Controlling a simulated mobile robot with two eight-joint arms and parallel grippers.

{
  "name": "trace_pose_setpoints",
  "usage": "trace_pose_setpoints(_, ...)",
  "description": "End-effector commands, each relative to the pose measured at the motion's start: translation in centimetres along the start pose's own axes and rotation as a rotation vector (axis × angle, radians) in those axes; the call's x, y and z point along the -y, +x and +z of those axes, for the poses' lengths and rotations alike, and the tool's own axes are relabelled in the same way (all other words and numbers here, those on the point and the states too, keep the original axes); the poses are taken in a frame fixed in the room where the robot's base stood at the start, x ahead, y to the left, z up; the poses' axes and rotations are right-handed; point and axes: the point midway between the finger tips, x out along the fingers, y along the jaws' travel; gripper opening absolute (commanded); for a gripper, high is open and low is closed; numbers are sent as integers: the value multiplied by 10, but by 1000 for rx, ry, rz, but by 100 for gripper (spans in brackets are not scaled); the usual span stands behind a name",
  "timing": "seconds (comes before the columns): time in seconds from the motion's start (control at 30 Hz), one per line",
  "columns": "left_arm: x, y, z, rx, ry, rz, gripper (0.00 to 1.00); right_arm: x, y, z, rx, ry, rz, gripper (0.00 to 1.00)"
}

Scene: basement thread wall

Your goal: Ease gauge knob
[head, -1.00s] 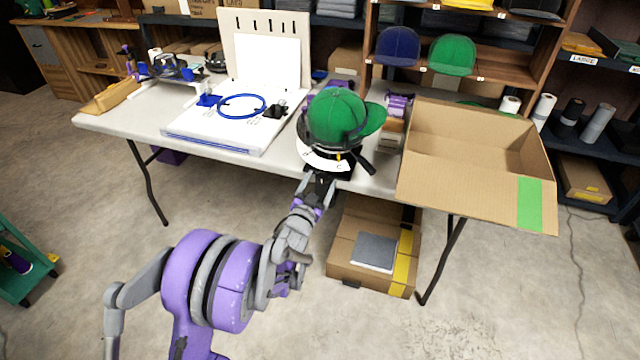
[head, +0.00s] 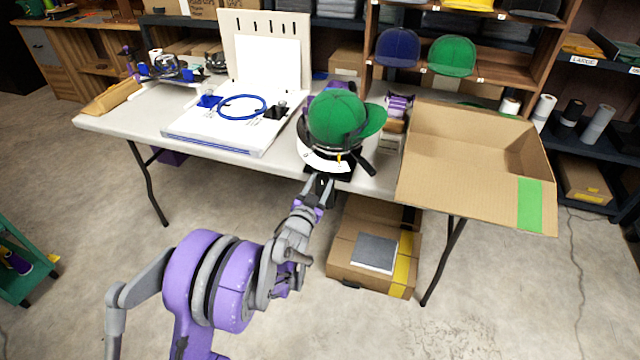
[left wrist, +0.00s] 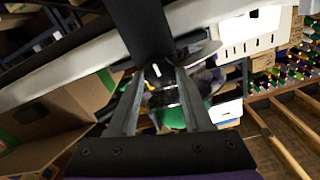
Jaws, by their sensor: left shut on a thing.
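A green cap (head: 338,116) sits on a round cap fixture on the table. A white gauge plate (head: 325,163) with a yellow pointer curves around the fixture's front. My left gripper (head: 321,182) is at the table's front edge, just below the gauge. In the left wrist view my left gripper (left wrist: 156,75) is shut on a black gauge knob (left wrist: 158,71) with a short white mark. The fingers hide the knob's sides, and the green cap shows beyond it. In the head view the knob is mostly hidden by the gripper. My right gripper is not in view.
An open cardboard box (head: 470,165) stands to the right of the fixture. A white board with a blue hoop (head: 242,107) lies to the left. Another box (head: 345,262) is on the floor below. A green cart (head: 12,235) stands at far left.

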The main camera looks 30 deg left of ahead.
Motion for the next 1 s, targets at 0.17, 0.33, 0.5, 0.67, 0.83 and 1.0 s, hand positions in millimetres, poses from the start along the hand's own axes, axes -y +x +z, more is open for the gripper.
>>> trace_pose_setpoints(0.17,0,0,-1,0,-90,0,0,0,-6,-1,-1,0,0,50)
trace_pose_setpoints(0.33,1,0,-1,0,-226,0,0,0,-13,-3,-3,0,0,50)
trace_pose_setpoints(0.5,1,0,-1,0,-387,0,0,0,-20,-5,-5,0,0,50)
trace_pose_setpoints(0.67,1,0,-1,0,-539,0,0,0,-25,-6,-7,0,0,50)
trace_pose_setpoints(0.83,1,0,-1,0,-701,0,0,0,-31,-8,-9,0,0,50)
trace_pose_setpoints(1.0,2,0,0,0,-862,0,0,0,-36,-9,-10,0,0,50)
